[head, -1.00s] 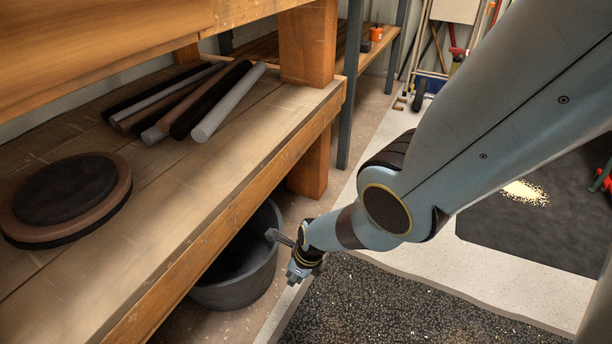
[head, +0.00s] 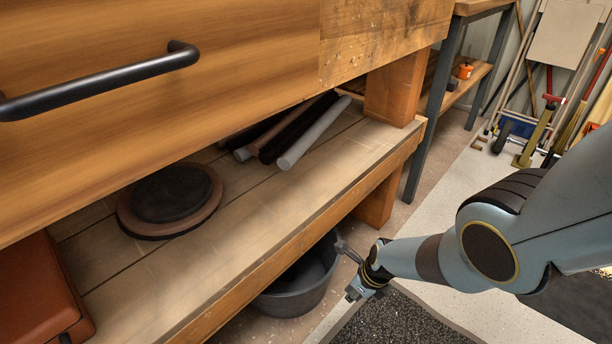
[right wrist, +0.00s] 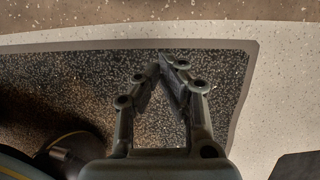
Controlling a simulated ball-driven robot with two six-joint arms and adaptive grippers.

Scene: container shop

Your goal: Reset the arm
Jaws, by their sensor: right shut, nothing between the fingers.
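My right arm comes in from the right in the head view. Its gripper (head: 347,270) hangs low in front of the workbench, near the rim of a dark bucket and above the floor. In the right wrist view the right gripper's fingers (right wrist: 165,62) meet at their tips, with nothing between them. Below them is the dark speckled mat (right wrist: 80,75) on the floor. My left gripper is in no view.
The bench's lower shelf (head: 270,230) holds round discs (head: 170,200), several rods (head: 312,135) and a brown case (head: 35,290). A drawer with a black handle (head: 100,82) is above. The dark bucket (head: 290,300) stands under the shelf. Tools (head: 540,130) lean at the back right.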

